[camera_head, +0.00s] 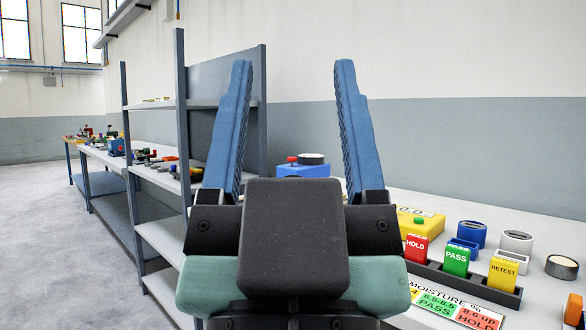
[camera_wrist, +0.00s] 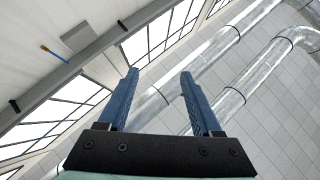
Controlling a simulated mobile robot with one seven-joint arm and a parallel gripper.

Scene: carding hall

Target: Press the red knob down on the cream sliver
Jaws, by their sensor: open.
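My gripper (camera_head: 292,130) stands upright in front of the head camera with its two blue fingers wide apart and nothing between them. In the wrist view the open fingers (camera_wrist: 160,95) point toward the ceiling. A small red knob (camera_head: 292,159) shows between the fingers, farther back, on a blue box (camera_head: 303,171) on the right-hand table. A round dark-rimmed tin (camera_head: 311,158) with a pale top sits beside the knob. The gripper hides the lower part of the box. I cannot make out a cream sliver for certain.
The right-hand table holds a yellow meter (camera_head: 420,222) with a green button, a rack with red (camera_head: 416,249), green (camera_head: 456,261) and yellow (camera_head: 503,273) cards, and a moisture chart (camera_head: 460,308). Tins (camera_head: 562,267) stand at right. Shelving (camera_head: 180,105) and benches line the left. The left floor is clear.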

